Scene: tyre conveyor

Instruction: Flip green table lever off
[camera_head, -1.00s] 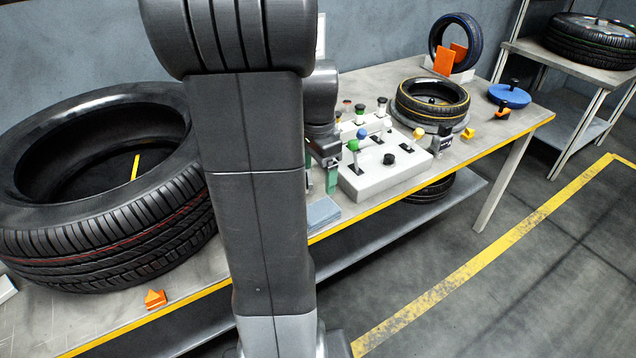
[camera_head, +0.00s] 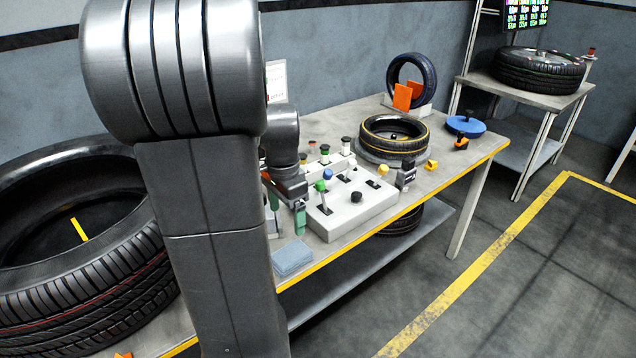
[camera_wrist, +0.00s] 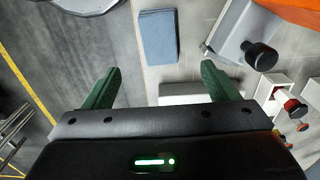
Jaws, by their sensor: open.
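In the head view, a light grey control box (camera_head: 345,219) on the table carries several levers. The green-knobbed lever (camera_head: 320,187) stands at its left side, close to a blue-knobbed lever (camera_head: 328,174). White and yellow knobs (camera_head: 383,170) and a black knob (camera_head: 356,197) are farther right. My gripper (camera_head: 287,212), with green fingers, points down just left of the box, beside the green lever and apart from it. In the wrist view my gripper (camera_wrist: 160,88) is open, with nothing held between its fingers. I cannot make out the green lever there.
A blue-grey pad (camera_head: 292,258) lies at the table's front edge, below my gripper. A large tyre (camera_head: 90,290) is at left. A yellow-striped tyre (camera_head: 395,150) and a blue disc (camera_head: 466,125) stand farther right. Behind the box are several black-topped buttons.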

